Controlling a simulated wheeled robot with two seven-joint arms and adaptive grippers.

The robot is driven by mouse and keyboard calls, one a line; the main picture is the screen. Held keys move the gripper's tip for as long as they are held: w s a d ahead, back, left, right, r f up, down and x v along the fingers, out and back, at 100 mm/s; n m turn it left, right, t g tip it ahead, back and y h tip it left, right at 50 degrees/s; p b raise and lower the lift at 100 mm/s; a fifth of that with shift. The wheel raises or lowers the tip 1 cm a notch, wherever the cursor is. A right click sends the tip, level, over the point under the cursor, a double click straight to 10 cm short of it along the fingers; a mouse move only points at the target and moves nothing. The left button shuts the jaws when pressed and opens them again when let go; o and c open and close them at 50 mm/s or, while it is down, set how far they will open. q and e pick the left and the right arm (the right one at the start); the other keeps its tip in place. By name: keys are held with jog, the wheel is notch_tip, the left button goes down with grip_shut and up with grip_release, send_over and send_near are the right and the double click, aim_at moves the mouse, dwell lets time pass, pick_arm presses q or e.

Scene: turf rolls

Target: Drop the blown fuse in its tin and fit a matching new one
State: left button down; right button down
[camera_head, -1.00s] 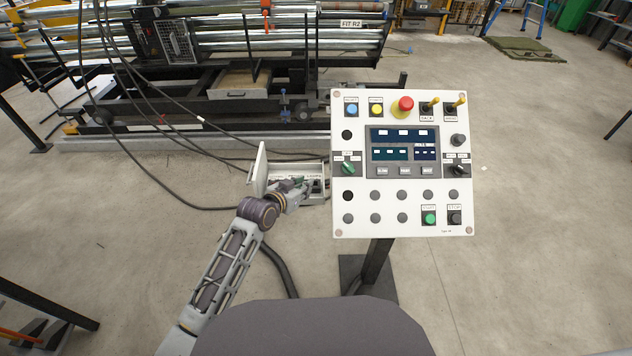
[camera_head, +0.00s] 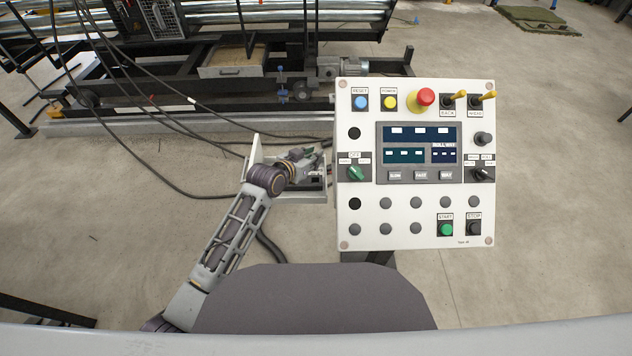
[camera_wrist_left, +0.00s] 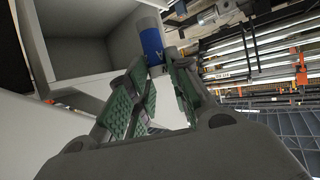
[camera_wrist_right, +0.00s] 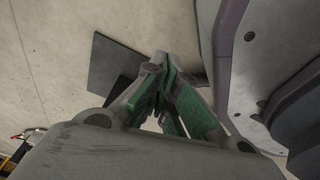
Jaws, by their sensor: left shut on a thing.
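My left gripper (camera_head: 312,158) is at the open white box (camera_head: 308,196) on the left side of the control panel. In the left wrist view, my left gripper (camera_wrist_left: 160,72) is shut on a fuse (camera_wrist_left: 152,42), a small cylinder with a blue band and pale ends. The fuse sticks out beyond the fingertips, beside an empty-looking grey-white compartment (camera_wrist_left: 82,58). My right gripper (camera_wrist_right: 165,72) shows only in its wrist view, its green-padded fingers together with nothing visible between them, above the floor. I cannot make out any tin.
The control panel (camera_head: 415,215) stands close to the right of my left gripper. The box's raised door (camera_head: 252,158) is on its left. Cables (camera_head: 150,135) run across the floor behind. A machine frame (camera_head: 200,105) stands at the back. Open floor lies to the right.

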dwell(0.3)
